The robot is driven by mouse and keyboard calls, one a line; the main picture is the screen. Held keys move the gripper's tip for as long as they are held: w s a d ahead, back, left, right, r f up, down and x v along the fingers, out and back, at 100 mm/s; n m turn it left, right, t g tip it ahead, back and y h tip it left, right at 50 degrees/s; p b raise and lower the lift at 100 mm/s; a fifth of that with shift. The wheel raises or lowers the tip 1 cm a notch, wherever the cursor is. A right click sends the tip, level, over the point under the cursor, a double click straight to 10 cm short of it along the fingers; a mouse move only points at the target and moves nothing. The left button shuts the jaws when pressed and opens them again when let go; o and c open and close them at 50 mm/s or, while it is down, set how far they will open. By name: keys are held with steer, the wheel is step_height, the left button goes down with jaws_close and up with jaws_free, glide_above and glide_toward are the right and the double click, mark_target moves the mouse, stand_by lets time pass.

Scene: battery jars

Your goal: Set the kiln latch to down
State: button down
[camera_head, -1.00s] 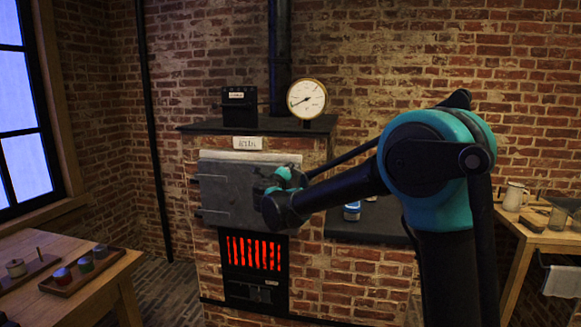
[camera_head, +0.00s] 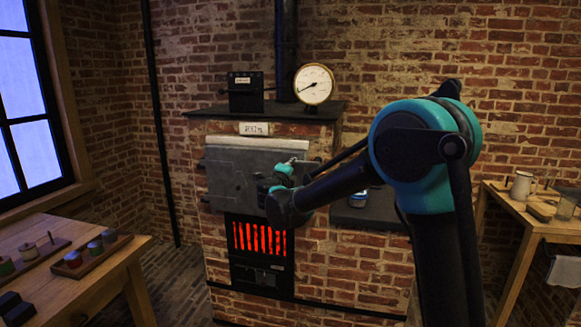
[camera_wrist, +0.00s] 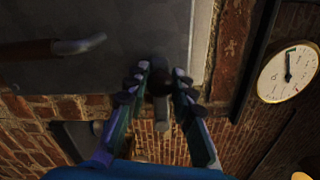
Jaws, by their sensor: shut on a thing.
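The kiln (camera_head: 330,235) is a brick block with a white label plate and a grey metal door (camera_head: 232,175) above a glowing red grate. My gripper (camera_head: 284,172) is at the door's right edge and hides much of the latch there. In the wrist view, my gripper (camera_wrist: 158,90) has its two fingers closed around a dark round knob, which looks like the latch's end. A short grey metal piece (camera_wrist: 162,125) shows just below the knob, between the fingers. The latch's exact angle is hard to tell.
A round gauge (camera_head: 314,84) and a black box (camera_head: 245,92) stand on the kiln top. A wooden table (camera_head: 75,285) with small jars in trays is at left. A wooden bench (camera_head: 535,225) with a mug is at right. A blue-marked jar (camera_head: 358,198) sits on the dark ledge behind my arm.

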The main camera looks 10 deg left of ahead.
steer(key=shift+f, duration=0.1)
steer(key=c, duration=1.3)
jaws_free()
steer(key=shift+o, duration=0.2)
steer(key=s, duration=1.2)
steer(key=shift+a, duration=0.2)
